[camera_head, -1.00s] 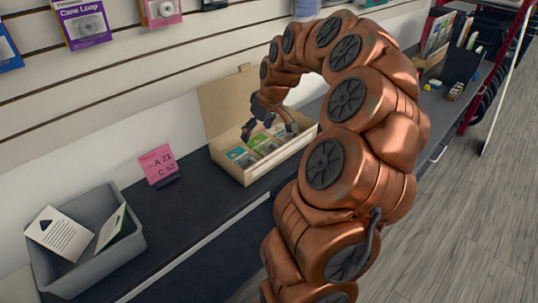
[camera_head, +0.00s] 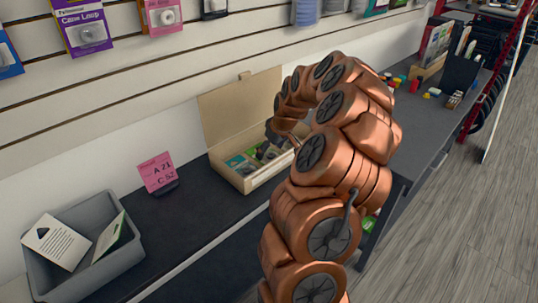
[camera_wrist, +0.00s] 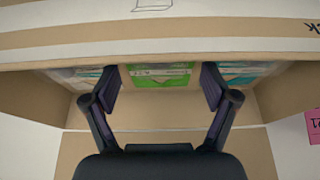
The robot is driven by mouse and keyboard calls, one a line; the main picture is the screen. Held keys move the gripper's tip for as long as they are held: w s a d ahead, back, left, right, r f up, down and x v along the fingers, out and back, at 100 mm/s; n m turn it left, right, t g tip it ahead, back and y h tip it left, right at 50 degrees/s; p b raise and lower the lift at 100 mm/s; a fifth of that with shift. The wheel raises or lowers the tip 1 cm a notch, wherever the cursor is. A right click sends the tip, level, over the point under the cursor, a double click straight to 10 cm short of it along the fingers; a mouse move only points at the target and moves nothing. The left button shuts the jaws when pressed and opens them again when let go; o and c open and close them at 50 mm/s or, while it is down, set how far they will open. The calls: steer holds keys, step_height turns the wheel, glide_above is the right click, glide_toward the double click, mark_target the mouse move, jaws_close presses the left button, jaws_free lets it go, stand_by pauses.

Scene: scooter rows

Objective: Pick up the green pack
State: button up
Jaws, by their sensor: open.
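The green pack (camera_wrist: 160,76) shows in the wrist view inside an open cardboard box, between two rows of other packs. The box's wall cuts off part of it. My gripper (camera_wrist: 160,84) is open, with one dark finger on each side of the green pack; I cannot tell whether they touch it. In the head view the cardboard box (camera_head: 228,176) stands on the dark counter with its lid up against the wall. My gripper (camera_head: 280,140) is over or in the box there, and my arm hides the box's right part.
Blue-white packs (camera_wrist: 243,74) lie beside the green pack. A grey bin (camera_head: 136,258) with white packs stands at the left. A pink card (camera_head: 157,172) stands between bin and box. Small coloured items (camera_head: 405,82) sit on the counter at the right.

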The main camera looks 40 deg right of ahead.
mark_target(269, 150)
steer(key=shift+w+f, duration=0.25)
steer(key=shift+f, duration=0.35)
steer(key=c, duration=1.3)
steer(key=shift+o, duration=0.2)
steer(key=shift+r+b, duration=0.3)
steer(key=shift+r, duration=4.75)
